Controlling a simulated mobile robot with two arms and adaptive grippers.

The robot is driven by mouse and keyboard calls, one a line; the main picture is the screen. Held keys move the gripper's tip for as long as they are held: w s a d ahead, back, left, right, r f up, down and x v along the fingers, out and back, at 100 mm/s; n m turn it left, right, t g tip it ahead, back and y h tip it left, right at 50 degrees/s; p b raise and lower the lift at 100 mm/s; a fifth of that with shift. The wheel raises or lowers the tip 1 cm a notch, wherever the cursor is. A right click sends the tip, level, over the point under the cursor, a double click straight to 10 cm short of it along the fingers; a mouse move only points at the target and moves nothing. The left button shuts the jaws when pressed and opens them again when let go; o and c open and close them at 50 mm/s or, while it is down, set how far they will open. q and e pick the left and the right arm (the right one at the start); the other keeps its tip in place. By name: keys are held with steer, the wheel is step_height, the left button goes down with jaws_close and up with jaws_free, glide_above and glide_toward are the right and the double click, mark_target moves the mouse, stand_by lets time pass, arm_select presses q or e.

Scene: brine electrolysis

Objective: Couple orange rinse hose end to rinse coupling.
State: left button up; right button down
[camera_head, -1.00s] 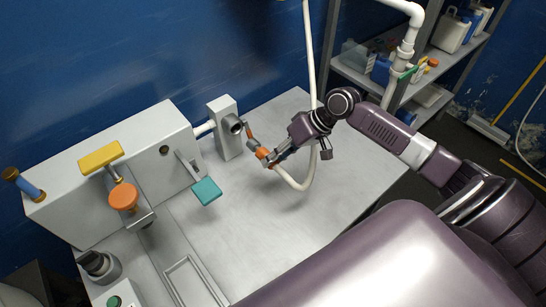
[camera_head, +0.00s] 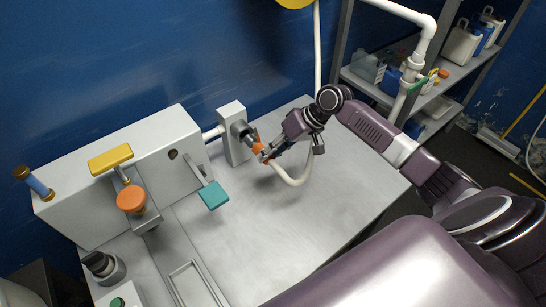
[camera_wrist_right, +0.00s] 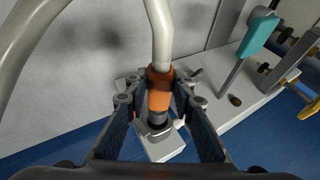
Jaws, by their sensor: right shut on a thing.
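My right gripper (camera_head: 265,154) is shut on the orange rinse hose end (camera_head: 258,148), whose metal tip points to the left. The orange collar also shows between the fingers in the right wrist view (camera_wrist_right: 160,78). The rinse coupling (camera_head: 239,128) is a dark round mouth on a light grey upright block (camera_head: 234,150). The hose end's tip is at the coupling mouth. In the wrist view it overlaps the mouth, and I cannot tell how far it is seated. My left gripper is not in view.
A grey housing (camera_head: 130,165) with a yellow handle (camera_head: 110,158), an orange knob (camera_head: 131,199) and a teal lever paddle (camera_head: 213,195) stands left of the coupling. The metal bench top (camera_head: 270,230) is clear in front. Shelves with jugs (camera_head: 460,42) stand at the back right.

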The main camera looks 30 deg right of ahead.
stand_by(0.7)
steer(key=shift+p, duration=0.4)
stand_by(0.3)
steer(key=shift+r+p, duration=0.1)
steer(key=shift+p, duration=0.3)
steer(key=shift+p, duration=0.3)
stand_by(0.3)
steer(key=shift+w+a, duration=0.1)
steer(key=shift+w, duration=0.55)
steer(key=shift+p, duration=0.3)
stand_by(0.7)
steer(key=shift+w+a, duration=0.1)
steer(key=shift+w, duration=0.5)
stand_by(0.4)
stand_by(0.6)
